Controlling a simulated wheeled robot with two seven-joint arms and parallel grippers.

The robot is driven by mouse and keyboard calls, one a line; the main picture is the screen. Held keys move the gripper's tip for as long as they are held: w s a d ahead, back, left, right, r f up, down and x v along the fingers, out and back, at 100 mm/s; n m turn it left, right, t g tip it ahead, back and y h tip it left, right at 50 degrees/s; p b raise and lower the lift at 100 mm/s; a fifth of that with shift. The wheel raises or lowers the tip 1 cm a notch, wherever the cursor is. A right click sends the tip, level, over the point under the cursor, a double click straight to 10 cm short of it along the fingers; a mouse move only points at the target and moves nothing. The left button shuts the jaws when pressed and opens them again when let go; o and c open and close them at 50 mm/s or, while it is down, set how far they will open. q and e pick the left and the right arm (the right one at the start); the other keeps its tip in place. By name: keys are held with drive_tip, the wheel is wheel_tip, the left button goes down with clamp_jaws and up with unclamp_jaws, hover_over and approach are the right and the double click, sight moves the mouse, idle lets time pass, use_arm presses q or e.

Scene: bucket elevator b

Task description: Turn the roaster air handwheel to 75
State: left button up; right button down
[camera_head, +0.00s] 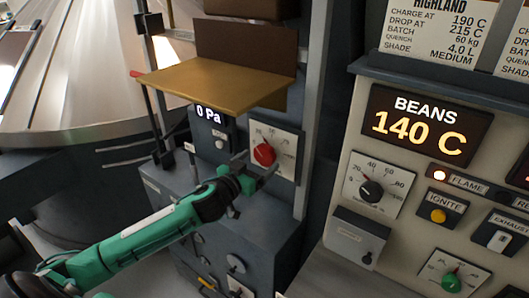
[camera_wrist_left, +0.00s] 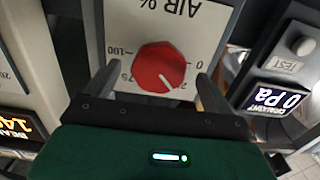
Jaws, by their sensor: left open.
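The red air handwheel (camera_head: 264,154) is a round red knob on a white dial plate (camera_head: 288,139) on the dark cabinet. In the left wrist view the red knob (camera_wrist_left: 160,68) appears upside down, under the label "AIR %", with 100, 75 and 0 marks readable. Its white pointer line points down and slightly right in that view, on the side of a partly hidden mark starting with 2. My left gripper (camera_head: 259,168) is open, its fingers on either side of the knob with visible gaps. The lower part of the scale is hidden by the gripper body. My right gripper is out of view.
A brass-coloured shelf (camera_head: 215,85) juts out above the dial. A "0 Pa" display (camera_head: 211,114) with a test button sits left of it. The right panel (camera_head: 340,195) carries a "BEANS 140 C" display (camera_head: 419,127), a black knob (camera_head: 371,190) and a green knob (camera_head: 452,281).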

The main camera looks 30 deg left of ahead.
sight(263, 158)
use_arm(q)
drive_tip(key=shift+w+d+p, duration=0.15)
drive_tip(key=shift+w+p, duration=0.15)
drive_tip(key=shift+w, duration=0.7)
drive_tip(key=shift+w+d+p, duration=0.15)
drive_tip(key=shift+w+p, duration=0.15)
drive_tip(key=shift+w, duration=0.65)
drive_tip(key=shift+c, duration=0.8)
drive_tip(key=c, duration=0.8)
